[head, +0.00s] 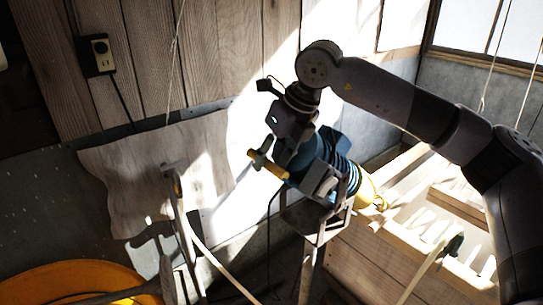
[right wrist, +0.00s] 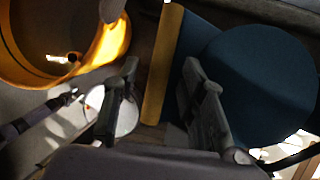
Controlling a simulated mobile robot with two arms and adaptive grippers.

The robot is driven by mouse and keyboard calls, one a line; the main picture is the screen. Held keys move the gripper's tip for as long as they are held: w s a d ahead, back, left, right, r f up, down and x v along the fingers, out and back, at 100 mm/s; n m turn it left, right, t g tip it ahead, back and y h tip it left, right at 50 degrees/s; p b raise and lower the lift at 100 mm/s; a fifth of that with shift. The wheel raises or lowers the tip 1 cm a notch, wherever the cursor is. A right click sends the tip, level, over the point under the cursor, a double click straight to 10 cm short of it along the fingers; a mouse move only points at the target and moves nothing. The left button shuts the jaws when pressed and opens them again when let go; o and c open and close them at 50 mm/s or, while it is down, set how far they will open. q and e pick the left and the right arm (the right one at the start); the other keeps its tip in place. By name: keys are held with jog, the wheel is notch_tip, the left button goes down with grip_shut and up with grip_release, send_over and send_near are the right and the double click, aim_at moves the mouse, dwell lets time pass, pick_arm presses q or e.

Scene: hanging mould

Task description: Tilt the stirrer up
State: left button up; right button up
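The stirrer (head: 345,172) has a blue ribbed body with a yellow end and rests tilted at the top of a metal stand (head: 311,236). Its yellow handle (head: 268,164) sticks out on the left side. My right gripper (head: 277,158) is at this handle. In the right wrist view, the handle (right wrist: 163,65) runs between the two open fingers of my right gripper (right wrist: 160,95), with visible gaps on both sides. The blue body (right wrist: 262,80) fills the right of that view. My arm partly hides the stirrer in the head view. My left gripper is not in view.
A yellow tub (head: 70,281) stands at the lower left, also seen in the right wrist view (right wrist: 103,45). Another metal post (head: 176,205) stands left of the stirrer. A wooden crate-like structure (head: 400,245) is at the right. A wall outlet (head: 99,48) is at the upper left.

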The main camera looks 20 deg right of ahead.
jog(key=shift+c, duration=0.6)
grip_shut()
